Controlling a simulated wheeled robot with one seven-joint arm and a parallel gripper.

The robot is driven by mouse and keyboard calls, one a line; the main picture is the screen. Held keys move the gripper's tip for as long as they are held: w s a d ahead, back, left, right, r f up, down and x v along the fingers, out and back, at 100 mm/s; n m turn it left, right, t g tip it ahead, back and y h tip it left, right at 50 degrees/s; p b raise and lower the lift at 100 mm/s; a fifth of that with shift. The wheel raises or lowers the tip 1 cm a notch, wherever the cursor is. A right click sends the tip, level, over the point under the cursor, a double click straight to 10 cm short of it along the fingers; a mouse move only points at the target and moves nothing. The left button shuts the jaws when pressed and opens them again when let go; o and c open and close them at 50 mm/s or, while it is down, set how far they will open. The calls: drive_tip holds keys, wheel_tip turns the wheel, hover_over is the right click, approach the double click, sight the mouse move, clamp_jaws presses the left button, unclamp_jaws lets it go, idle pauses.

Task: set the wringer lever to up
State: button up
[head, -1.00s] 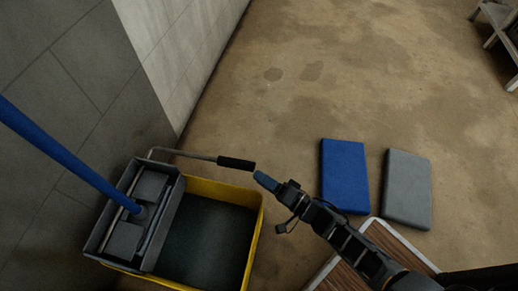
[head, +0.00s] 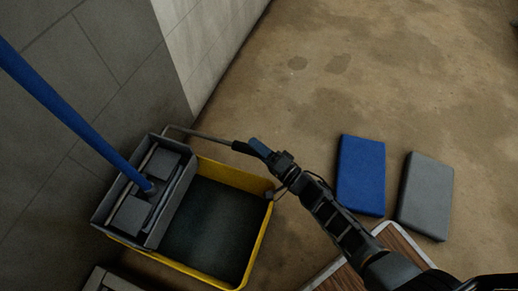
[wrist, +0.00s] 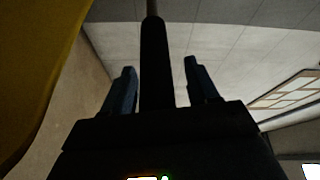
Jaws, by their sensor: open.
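The wringer lever (head: 210,138) is a thin grey rod with a black grip, reaching right from the grey wringer (head: 113,225) over the back of the yellow bucket (head: 232,174). My gripper (head: 256,147) is at the black grip end in the head view. In the wrist view the black grip (wrist: 156,60) runs between the two blue fingers of my gripper (wrist: 159,85). The fingers are open, with a gap visible on each side of the grip. The far part of the grip is hidden by my gripper in the head view.
A blue mop handle (head: 75,118) slants up from the wringer. A tiled wall (head: 105,75) stands behind the bucket at left. A blue pad (head: 361,175) and a grey pad (head: 425,195) lie on the floor at right. The floor (head: 385,70) behind is clear.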

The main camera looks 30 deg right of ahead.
clamp_jaws()
idle(0.4)
